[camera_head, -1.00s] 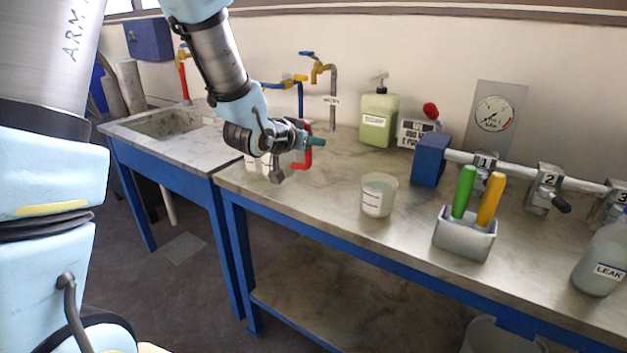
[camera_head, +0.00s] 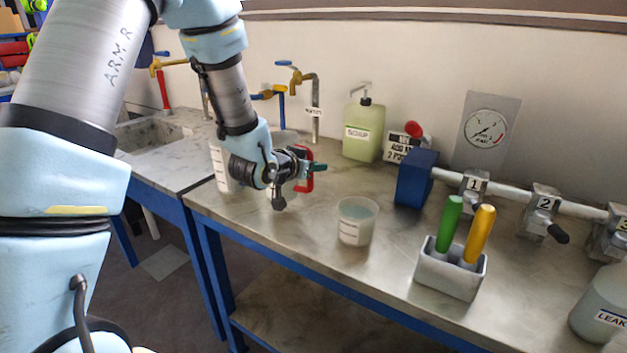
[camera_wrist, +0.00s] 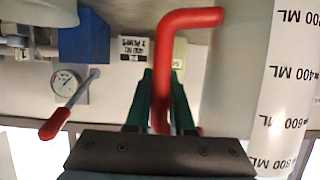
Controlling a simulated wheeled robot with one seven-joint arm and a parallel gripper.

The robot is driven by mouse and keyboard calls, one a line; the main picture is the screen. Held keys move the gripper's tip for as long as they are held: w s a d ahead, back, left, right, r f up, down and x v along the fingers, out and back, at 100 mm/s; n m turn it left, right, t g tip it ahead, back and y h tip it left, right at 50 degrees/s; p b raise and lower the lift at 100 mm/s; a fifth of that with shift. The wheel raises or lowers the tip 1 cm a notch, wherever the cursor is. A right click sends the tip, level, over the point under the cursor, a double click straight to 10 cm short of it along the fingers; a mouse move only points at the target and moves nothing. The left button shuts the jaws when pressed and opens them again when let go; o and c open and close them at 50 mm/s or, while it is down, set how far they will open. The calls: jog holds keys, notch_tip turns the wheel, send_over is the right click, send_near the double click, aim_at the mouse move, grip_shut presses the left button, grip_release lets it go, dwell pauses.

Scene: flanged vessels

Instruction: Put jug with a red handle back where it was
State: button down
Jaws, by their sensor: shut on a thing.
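The jug is white and translucent with printed ML marks, and its body (camera_head: 222,168) shows partly behind my wrist in the head view. In the wrist view its marked wall (camera_wrist: 287,90) fills the right side. Its red handle (camera_wrist: 190,19) runs between the fingers of my gripper (camera_wrist: 162,85). In the head view my gripper (camera_head: 316,168) is shut on the red handle (camera_head: 306,182), over the left part of the bench. The wrist hides much of the jug, and I cannot tell whether its base touches the bench.
A clear beaker (camera_head: 356,222) stands on the bench (camera_head: 320,265) right of my gripper. A grey holder (camera_head: 450,274) with green and yellow handles is farther right. A green soap bottle (camera_head: 364,132), blue block (camera_head: 415,178) and valve pipe line the back. Taps and a sink are left.

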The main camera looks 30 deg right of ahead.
jog(key=shift+f+p, duration=0.5)
jog(key=shift+f, duration=1.55)
jog(key=shift+f, duration=0.2)
jog(key=c, duration=0.8)
grip_release()
jog(key=shift+r, duration=0.1)
